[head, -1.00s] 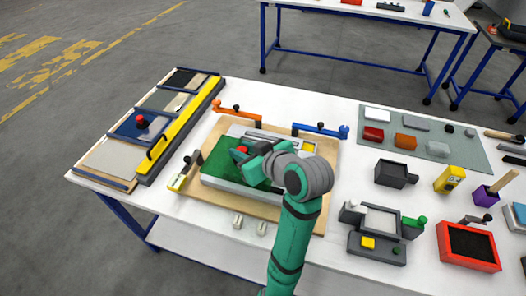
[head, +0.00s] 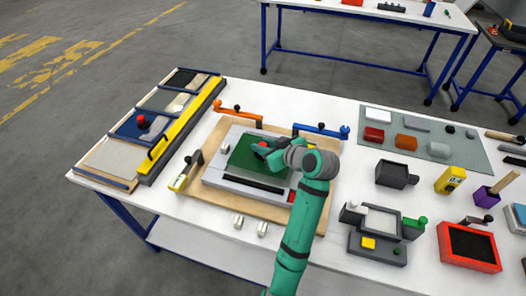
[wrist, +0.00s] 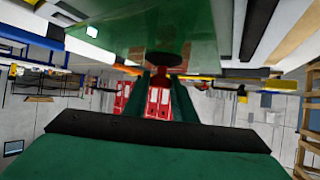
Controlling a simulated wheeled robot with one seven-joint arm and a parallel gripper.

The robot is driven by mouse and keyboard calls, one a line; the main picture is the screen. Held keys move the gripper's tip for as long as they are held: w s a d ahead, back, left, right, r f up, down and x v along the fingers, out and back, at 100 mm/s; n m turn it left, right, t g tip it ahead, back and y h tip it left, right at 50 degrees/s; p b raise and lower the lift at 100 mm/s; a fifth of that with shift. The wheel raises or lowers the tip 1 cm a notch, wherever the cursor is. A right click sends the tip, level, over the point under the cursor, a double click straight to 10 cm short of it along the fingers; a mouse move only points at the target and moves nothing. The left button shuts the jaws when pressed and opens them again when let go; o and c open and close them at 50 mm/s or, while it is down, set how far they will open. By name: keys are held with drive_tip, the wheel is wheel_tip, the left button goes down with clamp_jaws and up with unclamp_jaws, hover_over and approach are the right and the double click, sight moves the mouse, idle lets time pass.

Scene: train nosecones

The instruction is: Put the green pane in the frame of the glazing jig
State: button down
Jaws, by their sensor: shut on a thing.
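The green pane (head: 243,155) is a flat dark green sheet with a small red knob (head: 262,144). My gripper (head: 265,148) is shut on the pane by its knob, on the pane's right part in the head view. The pane lies over the back part of the jig's grey frame (head: 214,177). A black strip of the frame's inside (head: 253,184) shows along the front, uncovered. Whether the pane touches the frame or hovers is unclear. In the wrist view the pane (wrist: 140,25) fills the top, above my fingers (wrist: 157,95). My wrist hides the frame's right side.
The jig has an orange clamp (head: 237,112), a blue clamp (head: 320,131) and a yellow clamp (head: 184,172), all swung outward. A yellow-edged rack of panes (head: 185,125) stands left. Two small pale blocks (head: 262,229) lie in front. Several tools and boxes crowd the right.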

drive_tip(key=shift+f, duration=1.35)
drive_tip(key=shift+f, duration=0.15)
drive_tip(key=c, duration=1.5)
unclamp_jaws()
drive_tip(key=shift+o, duration=0.2)
drive_tip(key=shift+s+d, duration=0.1)
wheel_tip(320, 180, up, 6)
hover_over(284, 174)
